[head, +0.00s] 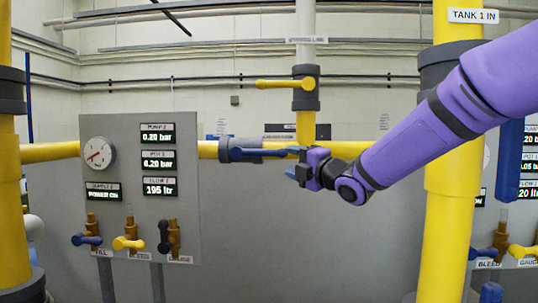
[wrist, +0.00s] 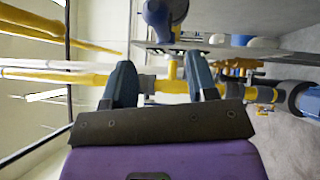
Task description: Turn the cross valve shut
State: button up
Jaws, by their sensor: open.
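A valve with a long blue lever (head: 262,153) sits on the horizontal yellow pipe in the head view. Its lever lies along the pipe, pointing right. I cannot read a label naming it the cross valve. My gripper (head: 293,162) is at the lever's right end, its fingertips apart. Whether it touches the lever is unclear. In the wrist view my gripper (wrist: 160,72) shows two spread blue-grey fingers with nothing clamped between them. A blue rounded part (wrist: 163,14) shows beyond the fingertips; I cannot tell for sure that it is this lever.
A yellow-handled valve (head: 287,84) sits above on the vertical pipe. A grey panel (head: 122,215) with a gauge, displays and small valves stands left. A thick yellow pipe (head: 447,215) labelled TANK 1 IN rises behind my arm at right; another yellow pipe (head: 12,200) stands far left.

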aim_at(272, 154)
jog(key=x, duration=0.9)
jog(key=shift+w+a, duration=0.1)
jog(key=shift+w, duration=0.05)
grip_shut()
